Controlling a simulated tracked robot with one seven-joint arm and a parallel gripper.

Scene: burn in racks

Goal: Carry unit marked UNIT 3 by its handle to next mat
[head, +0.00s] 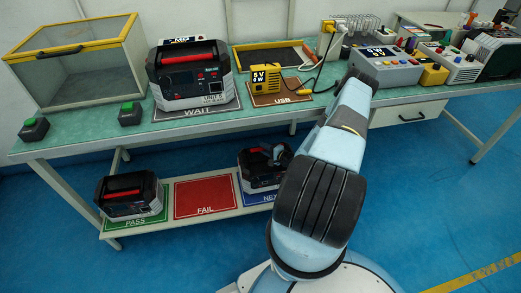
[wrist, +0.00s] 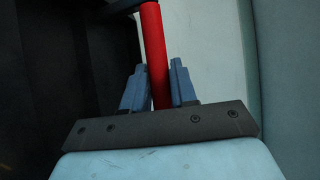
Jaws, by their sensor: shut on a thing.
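A dark grey unit (head: 258,178) is over the blue NEXT mat (head: 251,199) on the low shelf. I cannot tell whether it rests on the mat or hangs just above it. Its marking is not readable, so I cannot confirm UNIT 3. My gripper (head: 277,154) is at the top of this unit, partly hidden by my arm. In the wrist view, my gripper (wrist: 159,70) has its two blue-grey fingers on either side of the red handle (wrist: 152,35), shut on it. My arm hides the mat's right part.
Another unit (head: 190,78) stands on the WAIT mat (head: 196,112) on the bench. A third unit (head: 128,197) stands on the green PASS mat (head: 136,222). The red FAIL mat (head: 205,197) between is empty. The bench front edge overhangs the shelf.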

